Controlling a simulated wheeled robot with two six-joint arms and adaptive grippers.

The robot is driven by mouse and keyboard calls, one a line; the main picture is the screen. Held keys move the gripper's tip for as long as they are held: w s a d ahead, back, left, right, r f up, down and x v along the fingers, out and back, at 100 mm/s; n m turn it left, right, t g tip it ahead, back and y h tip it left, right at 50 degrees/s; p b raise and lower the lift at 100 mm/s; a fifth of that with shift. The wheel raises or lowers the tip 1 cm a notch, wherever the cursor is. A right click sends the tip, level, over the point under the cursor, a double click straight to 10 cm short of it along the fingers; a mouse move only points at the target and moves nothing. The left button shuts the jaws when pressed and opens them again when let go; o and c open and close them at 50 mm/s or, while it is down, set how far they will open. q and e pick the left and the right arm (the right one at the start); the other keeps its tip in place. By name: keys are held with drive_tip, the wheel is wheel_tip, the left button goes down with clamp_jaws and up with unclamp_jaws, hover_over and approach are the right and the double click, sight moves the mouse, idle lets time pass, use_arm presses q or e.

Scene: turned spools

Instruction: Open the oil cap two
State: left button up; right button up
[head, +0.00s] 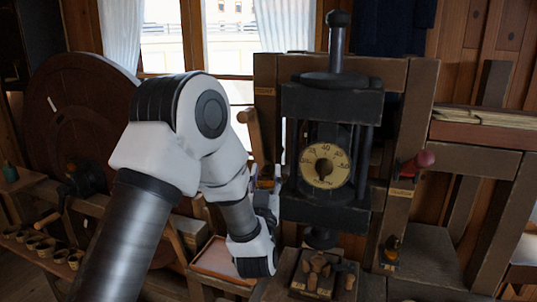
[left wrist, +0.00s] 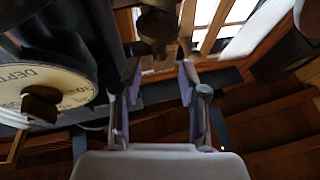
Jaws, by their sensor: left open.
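A small brass oil cup with a cap (head: 266,176) sits on the left post of the black press, just above my left gripper. In the left wrist view a dark brass fitting (left wrist: 157,25), apparently this cup, lies beyond the fingertips. My left gripper (head: 266,204) is beside the press; in the left wrist view it is open (left wrist: 158,82), with nothing between its fingers. A second brass oil cup (head: 392,246) sits on the right post. I cannot read which cup is number two. My right gripper is not in view.
The black press (head: 330,205) with a round dial (head: 326,165) stands close to the right of the gripper. The dial also shows in the left wrist view (left wrist: 60,85). A wooden tray (head: 222,262) lies below.

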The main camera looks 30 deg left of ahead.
sight(267, 164)
use_arm(q)
drive_tip(key=x, duration=0.2)
drive_tip(key=f+p+x, duration=0.1)
drive_tip(key=x, duration=0.1)
drive_tip(key=shift+w+a+r, duration=0.1)
drive_tip(key=shift+w, duration=0.2)
drive_tip(key=shift+w+a+r, duration=0.15)
drive_tip(key=shift+s+r, duration=0.2)
drive_tip(key=shift+s, duration=0.2)
drive_tip(key=shift+c, duration=0.3)
drive_tip(key=shift+w+f, duration=0.15)
drive_tip(key=shift+w, duration=0.05)
clamp_jaws()
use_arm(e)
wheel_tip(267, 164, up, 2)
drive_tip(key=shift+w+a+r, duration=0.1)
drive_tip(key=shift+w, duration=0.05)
